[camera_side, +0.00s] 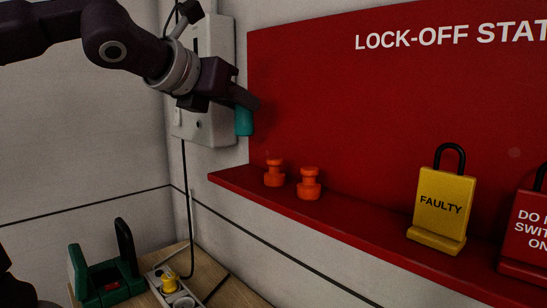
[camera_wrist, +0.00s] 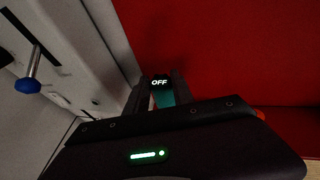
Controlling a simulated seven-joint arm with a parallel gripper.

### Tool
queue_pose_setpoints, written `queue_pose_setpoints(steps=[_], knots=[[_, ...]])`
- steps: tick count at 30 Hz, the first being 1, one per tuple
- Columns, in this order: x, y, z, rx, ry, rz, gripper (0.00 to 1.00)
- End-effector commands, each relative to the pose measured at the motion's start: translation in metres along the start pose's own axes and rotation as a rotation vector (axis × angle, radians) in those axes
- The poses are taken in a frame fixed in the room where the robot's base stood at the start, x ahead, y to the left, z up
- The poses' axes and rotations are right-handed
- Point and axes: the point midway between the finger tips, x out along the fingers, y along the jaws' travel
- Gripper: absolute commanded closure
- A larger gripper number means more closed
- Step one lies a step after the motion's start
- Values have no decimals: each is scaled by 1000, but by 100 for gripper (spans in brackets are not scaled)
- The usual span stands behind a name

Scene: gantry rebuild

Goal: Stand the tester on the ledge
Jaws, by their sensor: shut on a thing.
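The tester (camera_side: 244,121) is a small teal block, hanging roughly upright below my gripper (camera_side: 246,102) in the side view. My gripper is shut on it. In the wrist view the tester (camera_wrist: 165,97) shows between the two dark fingers, with a dark top face reading "OFF"; its lower part is hidden. The red ledge (camera_side: 365,224) runs along the foot of the red board. The tester is in the air, higher than the ledge, near its left end in the side view; its exact depth is hard to tell.
Two orange knobbed pieces (camera_side: 309,185) stand on the ledge's left part. A yellow "FAULTY" padlock-shaped sign (camera_side: 440,205) and a red sign (camera_side: 527,232) stand farther right. Bare ledge lies between. A grey wall cabinet (camera_side: 215,125) is close behind my gripper; a blue-tipped lever (camera_wrist: 28,86) shows left.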

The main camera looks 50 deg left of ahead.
Motion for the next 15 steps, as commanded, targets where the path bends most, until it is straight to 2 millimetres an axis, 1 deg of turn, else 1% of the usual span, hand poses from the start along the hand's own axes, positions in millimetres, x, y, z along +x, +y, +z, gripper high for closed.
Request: queue_pose_setpoints(steps=[1,5,9,12,15], knots=[[4,1,-12,2,3,3,100],[12,1,-32,1,1,2,100],[22,1,-60,2,1,3,100],[25,1,-69,1,0,1,100],[26,0,-70,-2,-1,0,100]])
